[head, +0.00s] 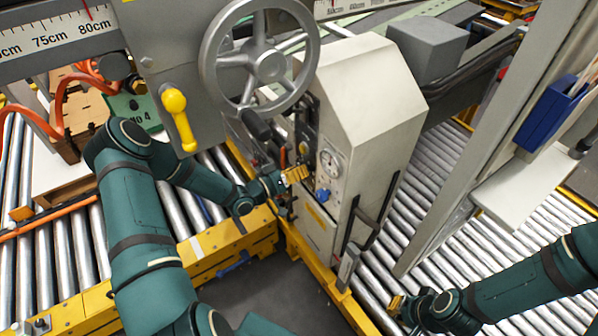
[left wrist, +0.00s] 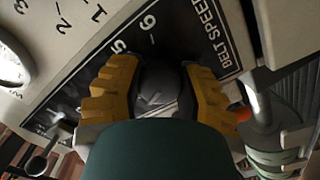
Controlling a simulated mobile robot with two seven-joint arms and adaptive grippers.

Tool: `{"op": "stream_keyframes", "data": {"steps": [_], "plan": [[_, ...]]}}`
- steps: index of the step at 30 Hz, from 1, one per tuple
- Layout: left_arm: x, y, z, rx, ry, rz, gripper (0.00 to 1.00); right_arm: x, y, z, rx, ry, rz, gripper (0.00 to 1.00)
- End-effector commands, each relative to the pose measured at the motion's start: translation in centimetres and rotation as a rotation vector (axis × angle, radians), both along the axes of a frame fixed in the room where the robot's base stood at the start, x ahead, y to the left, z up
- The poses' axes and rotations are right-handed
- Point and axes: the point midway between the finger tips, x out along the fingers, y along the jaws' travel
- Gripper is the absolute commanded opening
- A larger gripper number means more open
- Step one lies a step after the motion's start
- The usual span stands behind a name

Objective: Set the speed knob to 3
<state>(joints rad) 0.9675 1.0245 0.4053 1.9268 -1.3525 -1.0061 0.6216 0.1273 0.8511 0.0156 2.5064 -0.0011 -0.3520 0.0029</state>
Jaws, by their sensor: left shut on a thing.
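The speed knob (left wrist: 160,82) is dark and round, on a black panel lettered "BELT SPEED" in the left wrist view. The numbers 5 and 6 show on the panel beyond it; other scale marks are partly covered. My left gripper (left wrist: 158,92) has its yellow fingers on both sides of the knob, shut on it. Which number the knob points to I cannot tell. In the head view, my left gripper (head: 294,175) is at the front of the beige machine cabinet (head: 365,85) and hides the knob. My right gripper (head: 398,303) is at the lower right, away from the cabinet, its jaws unclear.
A round white gauge (head: 330,163) and a blue button (head: 323,195) sit close to my left gripper. A grey handwheel (head: 262,60) and a yellow-handled lever (head: 178,115) hang above my left arm. Roller conveyors (head: 510,240) lie on both sides.

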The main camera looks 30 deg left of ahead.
Motion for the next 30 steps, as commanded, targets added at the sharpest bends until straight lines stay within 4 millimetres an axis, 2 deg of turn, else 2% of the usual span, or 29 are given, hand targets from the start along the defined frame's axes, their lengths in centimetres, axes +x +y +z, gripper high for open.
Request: {"op": "stream_keyframes", "data": {"steps": [7, 8, 10, 22, 26, 30], "plan": [[0.1, 0.0, 0.2, 0.000, -0.005, 0.000, 0.00, 0.0, 0.0, 0.0, 0.000, 0.000, 0.000, 0.00], [0.1, 0.0, 0.2, 0.000, -0.005, 0.000, 0.45, 0.0, 0.0, 0.0, 0.000, 0.000, 0.000, 0.00], [0.1, 0.0, 0.2, 0.000, -0.005, 0.000, 0.70, 0.0, 0.0, 0.0, 0.000, 0.000, 0.000, 0.00], [-0.3, 0.3, 0.0, 0.001, -0.001, 0.001, 0.71, 0.0, 0.0, 0.0, 0.000, 0.000, 0.000, 0.00], [-1.7, 1.2, 0.0, 0.002, 0.001, 0.002, 0.71, 0.0, 0.0, 0.0, 0.000, 0.000, 0.000, 0.00], [-4.1, 2.6, 0.0, 0.001, 0.000, 0.004, 0.71, 0.0, 0.0, 0.0, 0.000, 0.000, 0.000, 0.00]]}}
